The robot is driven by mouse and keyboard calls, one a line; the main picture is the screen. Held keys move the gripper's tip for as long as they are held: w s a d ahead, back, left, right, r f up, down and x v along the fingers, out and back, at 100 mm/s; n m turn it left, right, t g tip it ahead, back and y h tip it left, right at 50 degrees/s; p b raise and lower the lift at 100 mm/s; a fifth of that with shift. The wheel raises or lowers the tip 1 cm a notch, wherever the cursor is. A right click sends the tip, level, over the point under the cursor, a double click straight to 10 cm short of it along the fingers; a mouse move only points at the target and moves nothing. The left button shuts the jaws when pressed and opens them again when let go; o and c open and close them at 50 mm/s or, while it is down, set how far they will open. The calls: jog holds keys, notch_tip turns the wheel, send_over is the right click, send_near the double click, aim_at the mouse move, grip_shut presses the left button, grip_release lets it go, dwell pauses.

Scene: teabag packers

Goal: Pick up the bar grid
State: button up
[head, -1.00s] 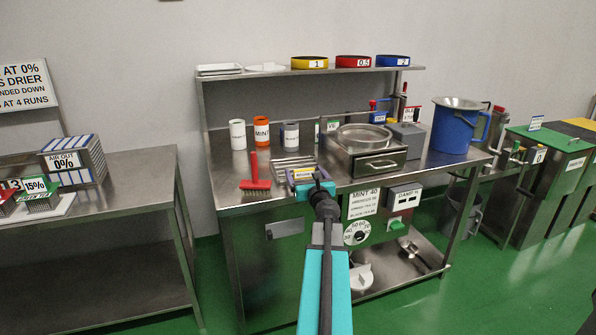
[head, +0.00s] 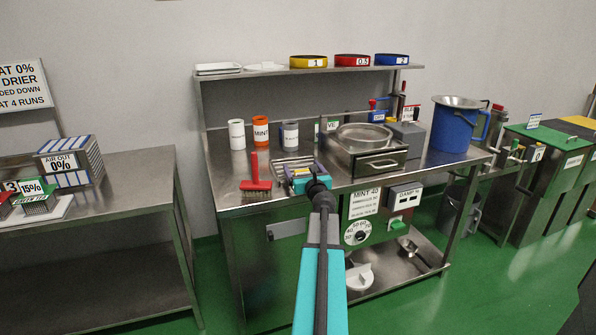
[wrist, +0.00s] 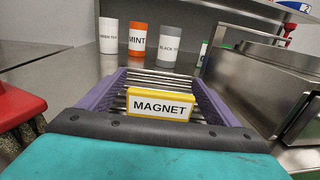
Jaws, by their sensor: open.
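The bar grid is a rack of steel bars with a yellow handle labelled MAGNET. It lies on the steel bench, and in the wrist view the bar grid (wrist: 160,104) fills the middle, close to the camera. My gripper (wrist: 163,78) is open, with a purple finger on each side of the yellow handle and bars. I cannot tell whether the fingers touch it. In the head view my gripper (head: 303,174) is over the near part of the bar grid (head: 287,164) and partly hides it.
A red brush (head: 255,184) lies close on the left. Several labelled canisters, including orange MINT (head: 261,133), stand behind. A steel drawer unit with a sieve (head: 378,161) is close on the right, with a blue bucket (head: 455,125) beyond. A shelf (head: 300,72) runs above.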

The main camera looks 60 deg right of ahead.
jog(key=shift+w, duration=0.35)
jog(key=shift+s+d, duration=0.1)
jog(key=shift+s, duration=0.1)
jog(key=c, duration=1.5)
jog(key=shift+o, duration=0.2)
notch_tip(320, 180, up, 10)
jog(key=p, duration=0.3)
